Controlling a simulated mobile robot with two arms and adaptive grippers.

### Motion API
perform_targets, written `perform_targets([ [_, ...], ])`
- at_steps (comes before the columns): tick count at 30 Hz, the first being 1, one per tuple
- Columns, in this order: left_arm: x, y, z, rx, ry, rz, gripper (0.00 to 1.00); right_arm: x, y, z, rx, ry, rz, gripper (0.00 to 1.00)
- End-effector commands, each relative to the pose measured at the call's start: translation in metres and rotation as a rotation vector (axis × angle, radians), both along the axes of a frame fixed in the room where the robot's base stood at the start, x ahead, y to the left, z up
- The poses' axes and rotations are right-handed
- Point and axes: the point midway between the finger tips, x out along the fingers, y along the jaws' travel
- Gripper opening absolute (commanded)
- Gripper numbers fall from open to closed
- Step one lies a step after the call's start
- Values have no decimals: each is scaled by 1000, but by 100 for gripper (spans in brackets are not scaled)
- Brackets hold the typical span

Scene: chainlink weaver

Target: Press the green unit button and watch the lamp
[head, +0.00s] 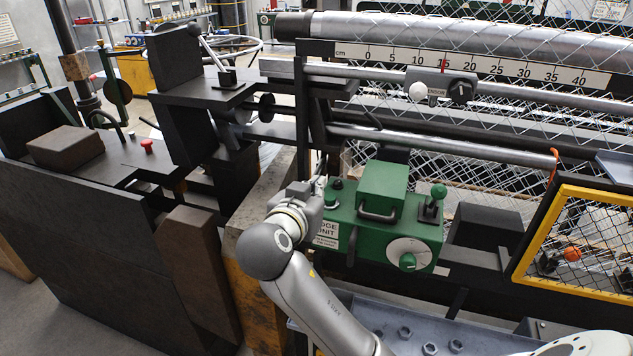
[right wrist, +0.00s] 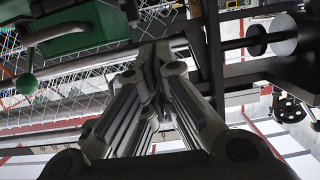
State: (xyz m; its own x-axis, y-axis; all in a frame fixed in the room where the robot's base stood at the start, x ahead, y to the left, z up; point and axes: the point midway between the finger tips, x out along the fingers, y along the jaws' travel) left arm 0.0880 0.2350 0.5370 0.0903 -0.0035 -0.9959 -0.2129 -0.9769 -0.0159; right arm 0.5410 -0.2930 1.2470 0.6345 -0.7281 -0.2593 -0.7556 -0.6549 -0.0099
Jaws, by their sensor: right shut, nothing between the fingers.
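The green unit (head: 345,236) is a box with a raised block and handle on top, mounted below the rails at the centre of the head view. A small dark green round button or lamp (head: 337,184) shows at its top left corner; I cannot tell which it is, nor whether it is lit. My right gripper (head: 318,186) is shut and empty beside that corner, and its fingertips are partly hidden. I cannot tell if they touch. In the right wrist view the closed fingers (right wrist: 152,62) point up, with part of the green unit (right wrist: 75,35) at upper left.
The unit carries a green-balled lever (head: 438,192) and a white dial with a green knob (head: 407,262). A ruler (head: 470,66) and rails run above. A yellow-framed mesh guard (head: 570,195) stands at right. A grey tray with nuts (head: 385,318) lies below. A red button (head: 147,146) is far left.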

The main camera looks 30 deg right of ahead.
Motion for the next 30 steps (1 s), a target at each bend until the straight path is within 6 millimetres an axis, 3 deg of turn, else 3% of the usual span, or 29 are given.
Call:
perform_targets([
  [14, -1, 0, 3, 0, 2, 0, 51, 0, -4, 4, 3, -12, -9, 0],
  [30, -1, 0, 51, 0, 2, 0, 51, 62, -78, -20, 1, -6, -11, 0],
])
